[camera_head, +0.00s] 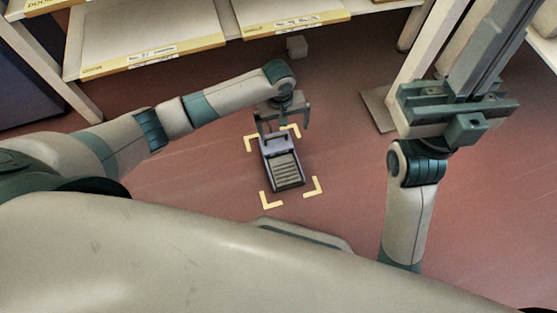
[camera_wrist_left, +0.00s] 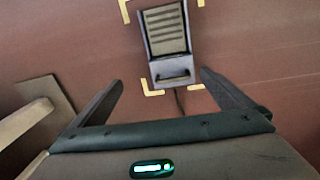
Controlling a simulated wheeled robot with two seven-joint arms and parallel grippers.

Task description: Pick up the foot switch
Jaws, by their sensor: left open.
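The foot switch (camera_head: 285,171), a grey box with a ribbed pedal and a handle at its far end, lies on the red floor inside yellow corner marks. It also shows in the left wrist view (camera_wrist_left: 167,34), handle end toward the gripper. My left gripper (camera_head: 282,130) is open and empty, at the handle end of the foot switch. In the left wrist view its fingers (camera_wrist_left: 161,80) are spread wide, with the handle just beyond their tips. My right gripper (camera_head: 485,60) is raised at the upper right, away from the foot switch; its jaw opening is unclear.
Shelves with yellow-edged, labelled boards (camera_head: 150,58) stand at the back. A pale post with a floor plate (camera_head: 378,108) stands to the right. The floor around the yellow marks (camera_head: 312,187) is clear.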

